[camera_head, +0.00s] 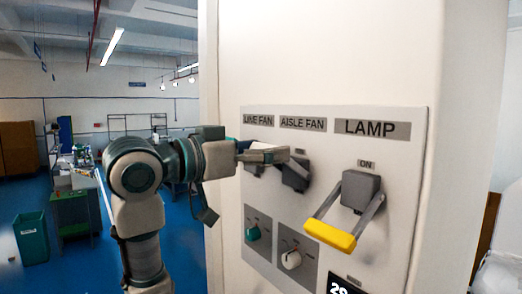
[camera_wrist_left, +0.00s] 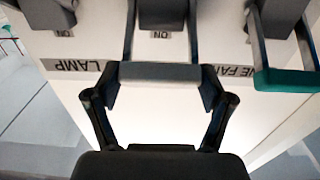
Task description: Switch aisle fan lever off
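The AISLE FAN lever (camera_head: 296,172) is in the middle of the wall panel (camera_head: 335,230), with its dark base under the AISLE FAN label (camera_head: 303,124). In the left wrist view its pale grey handle bar (camera_wrist_left: 160,72) runs across on two dark arms and hides its own label. My left gripper (camera_head: 276,156) reaches it from the left in the head view and partly covers it. In the wrist view the fingers of my left gripper (camera_wrist_left: 160,90) are spread apart, one near each end of the bar. Firm contact cannot be told. My right gripper is not in view.
The LAMP lever (camera_head: 332,234), with a yellow handle, juts out to the right. The LINE FAN lever's green handle (camera_wrist_left: 290,80) is close on the other side. A green knob (camera_head: 252,232) and a white knob (camera_head: 291,259) sit below.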

